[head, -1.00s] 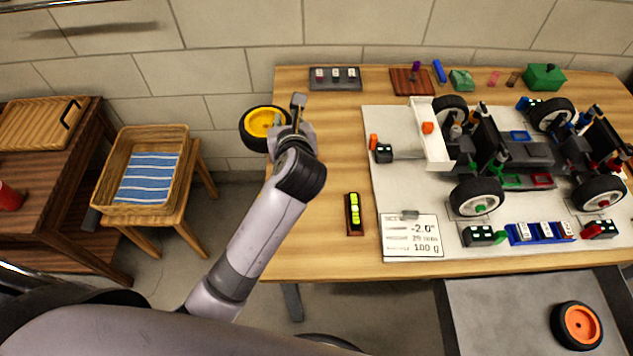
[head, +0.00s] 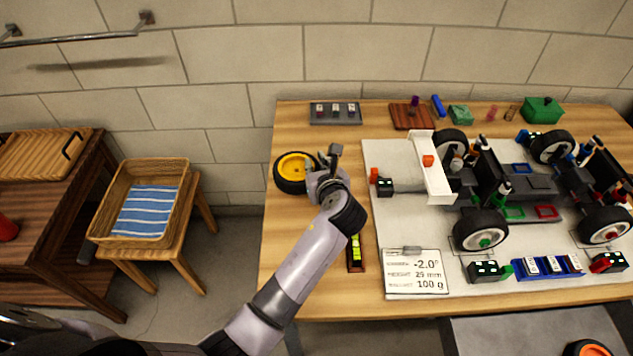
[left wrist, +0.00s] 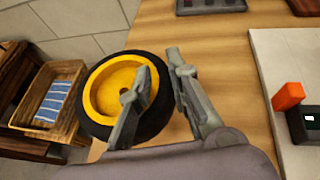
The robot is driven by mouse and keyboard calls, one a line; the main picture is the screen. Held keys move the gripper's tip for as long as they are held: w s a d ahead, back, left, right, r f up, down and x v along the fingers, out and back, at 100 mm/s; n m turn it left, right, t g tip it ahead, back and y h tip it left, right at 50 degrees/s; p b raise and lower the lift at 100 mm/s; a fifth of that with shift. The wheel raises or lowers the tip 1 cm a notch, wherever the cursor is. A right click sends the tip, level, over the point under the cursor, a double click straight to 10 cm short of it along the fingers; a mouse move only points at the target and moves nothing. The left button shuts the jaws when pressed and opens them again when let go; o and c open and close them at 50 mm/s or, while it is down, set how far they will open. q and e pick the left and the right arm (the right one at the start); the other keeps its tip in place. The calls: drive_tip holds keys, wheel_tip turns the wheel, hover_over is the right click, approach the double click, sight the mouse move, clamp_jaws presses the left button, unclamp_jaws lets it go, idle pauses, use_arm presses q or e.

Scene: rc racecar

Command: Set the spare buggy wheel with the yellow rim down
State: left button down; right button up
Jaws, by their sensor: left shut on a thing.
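The spare wheel with the yellow rim (head: 296,171) and black tyre is at the left end of the wooden table (head: 285,245). My left gripper (head: 335,165) is at its right side. In the left wrist view the wheel (left wrist: 108,88) lies rim up, with one finger over the rim and the other outside the tyre, so the left gripper (left wrist: 155,90) is shut on the tyre wall. I cannot tell whether the wheel touches the tabletop. My right gripper is not in view.
The white board (head: 405,270) with the buggy (head: 510,180) fills the table to the right. A level (head: 355,252) lies beside my forearm. A grey tray (head: 335,113) is behind. A basket with a striped cloth (head: 145,210) stands on a stool at left.

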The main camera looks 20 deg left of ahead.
use_arm(q)
wheel_tip(320, 180, down, 6)
drive_tip(key=shift+r+b, duration=0.25)
drive_tip(key=shift+b, duration=0.25)
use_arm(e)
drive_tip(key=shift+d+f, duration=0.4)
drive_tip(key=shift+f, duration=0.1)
use_arm(q)
drive_tip(key=c, duration=1.5)
unclamp_jaws()
